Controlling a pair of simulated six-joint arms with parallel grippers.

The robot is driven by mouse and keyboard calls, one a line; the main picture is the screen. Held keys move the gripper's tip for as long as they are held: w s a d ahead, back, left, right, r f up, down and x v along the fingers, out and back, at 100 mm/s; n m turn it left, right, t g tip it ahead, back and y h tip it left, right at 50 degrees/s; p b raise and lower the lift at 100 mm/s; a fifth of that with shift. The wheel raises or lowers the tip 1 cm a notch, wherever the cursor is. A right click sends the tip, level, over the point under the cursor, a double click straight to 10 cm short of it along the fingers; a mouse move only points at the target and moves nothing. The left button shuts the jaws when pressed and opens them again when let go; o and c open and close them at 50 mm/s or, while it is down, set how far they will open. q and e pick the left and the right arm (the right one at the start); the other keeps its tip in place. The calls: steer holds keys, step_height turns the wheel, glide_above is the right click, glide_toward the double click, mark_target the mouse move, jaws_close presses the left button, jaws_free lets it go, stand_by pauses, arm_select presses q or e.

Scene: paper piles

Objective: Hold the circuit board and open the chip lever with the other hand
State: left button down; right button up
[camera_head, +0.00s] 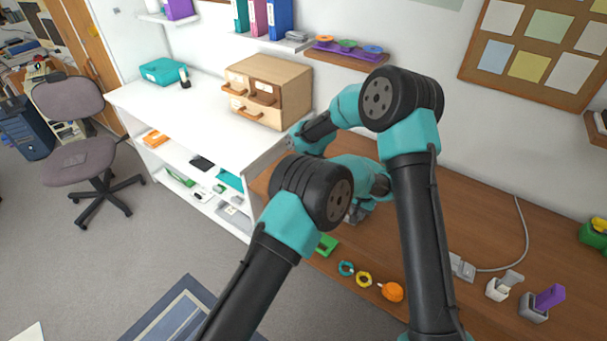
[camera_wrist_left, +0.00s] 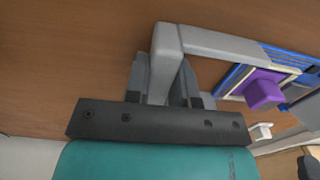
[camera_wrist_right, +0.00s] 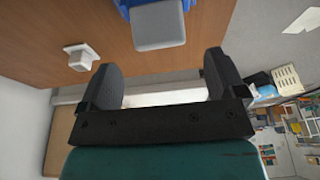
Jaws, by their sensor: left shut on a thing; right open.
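In the left wrist view, the circuit board (camera_wrist_left: 240,82) is blue, with a purple chip (camera_wrist_left: 264,92) in a pale frame. A grey L-shaped bar (camera_wrist_left: 215,43) runs from the board into my left gripper (camera_wrist_left: 168,85), which is shut on it. In the head view my left gripper (camera_head: 355,213) is over the brown desk, and the arms mostly hide the board. In the right wrist view my right gripper (camera_wrist_right: 163,82) is open and empty, below a blue part with a grey block (camera_wrist_right: 158,28). I cannot make out the chip lever clearly.
A white shelf unit (camera_head: 180,120) with a wooden drawer box (camera_head: 268,90) stands left of the desk. Teal (camera_head: 346,268) and yellow rings (camera_head: 363,279) and an orange object (camera_head: 391,291) lie near the desk's front edge. A small white fixture (camera_wrist_right: 80,56) shows in the right wrist view.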

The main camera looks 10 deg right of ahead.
steer(key=v, duration=0.6)
steer(key=shift+r, duration=0.2)
steer(key=shift+r, duration=0.2)
steer(key=shift+r, duration=2.8)
steer(key=w+a+r, duration=0.2)
steer(key=w+a, duration=0.4)
steer(key=w, duration=0.1)
steer(key=shift+w, duration=0.4)
arm_select(q)
steer(key=c, duration=0.9)
jaws_free()
steer(key=shift+r, duration=0.1)
